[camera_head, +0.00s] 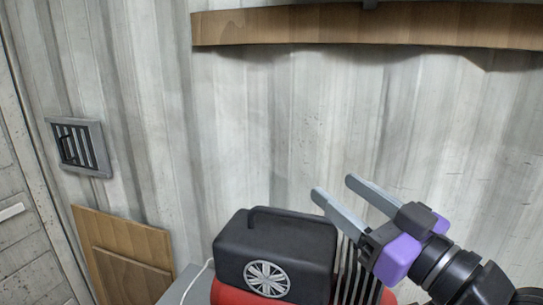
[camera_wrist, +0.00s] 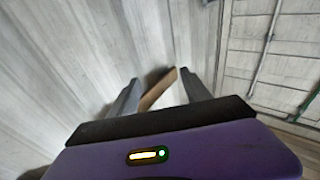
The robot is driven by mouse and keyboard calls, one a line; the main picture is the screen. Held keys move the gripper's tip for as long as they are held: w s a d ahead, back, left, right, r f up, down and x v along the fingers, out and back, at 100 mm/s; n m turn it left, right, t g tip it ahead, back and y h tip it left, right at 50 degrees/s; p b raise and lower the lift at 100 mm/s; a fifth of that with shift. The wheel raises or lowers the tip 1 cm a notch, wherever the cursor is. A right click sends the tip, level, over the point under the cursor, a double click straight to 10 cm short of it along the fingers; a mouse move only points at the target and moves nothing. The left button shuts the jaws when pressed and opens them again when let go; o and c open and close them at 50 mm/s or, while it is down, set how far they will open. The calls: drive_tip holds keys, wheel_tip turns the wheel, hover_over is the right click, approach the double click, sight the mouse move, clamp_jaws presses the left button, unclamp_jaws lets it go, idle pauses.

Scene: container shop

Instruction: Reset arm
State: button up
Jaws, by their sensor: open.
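My gripper (camera_head: 333,194) is in the lower right of the head view, with its two grey fingers apart and nothing between them. It is raised over the right side of a black and red machine and points up and left toward the wall. In the wrist view my gripper (camera_wrist: 160,92) also shows open and empty, with the wall and a wooden shelf behind the fingers.
The black machine (camera_head: 280,240) with a handle and a round fan sits low in the middle. A wooden shelf (camera_head: 360,25) runs along the corrugated wall (camera_head: 280,110) above. A vent (camera_head: 80,147) and wooden boards (camera_head: 125,255) are at left. The space before the wall is clear.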

drive_tip(key=s+d+f+m+t+h, duration=0.5)
drive_tip(key=s+d+f+m+h, duration=0.5)
drive_tip(key=m+h, duration=0.35)
drive_tip(key=s+f+n+g+y, duration=0.1)
drive_tip(key=s+f+n+g, duration=0.2)
drive_tip(key=s+f, duration=0.8)
drive_tip(key=s+f+n+g+y, duration=0.1)
drive_tip(key=s+f+n+g, duration=0.2)
drive_tip(key=s+f, duration=0.7)
drive_tip(key=s+g, duration=0.1)
drive_tip(key=s, duration=0.4)
drive_tip(key=shift+s+a+f+y, duration=0.35)
drive_tip(key=shift+a, duration=0.05)
